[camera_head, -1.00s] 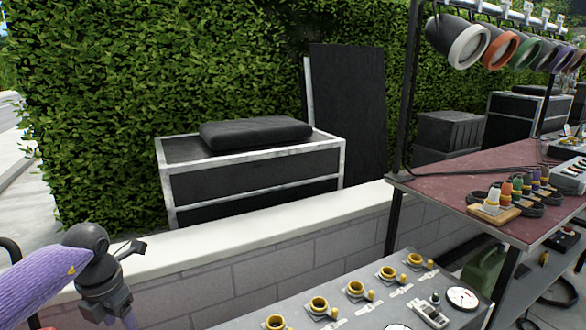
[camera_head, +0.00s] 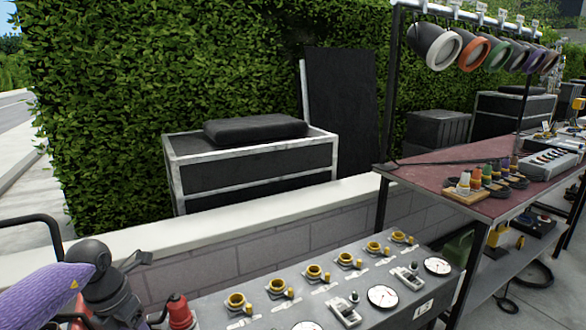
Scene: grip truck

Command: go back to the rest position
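My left arm comes in at the lower left, with a purple link and a dark grey joint. Its gripper fingers do not show. My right arm and gripper are out of view. A grey distribution panel (camera_head: 400,292) fills the bottom middle. Along its back edge is a row of yellow-ringed sockets (camera_head: 313,273), with switches and round gauges in front. A red connector (camera_head: 178,311) stands at the panel's left end, close to my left arm; whether anything touches it cannot be told.
A dark red-topped bench (camera_head: 430,178) at right bears several coloured plugs (camera_head: 487,178) and a grey control box (camera_head: 553,165). Lamps with coloured rims (camera_head: 440,48) hang from a rail above it. A low wall (camera_head: 240,214), a black case (camera_head: 250,172) and a hedge stand behind.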

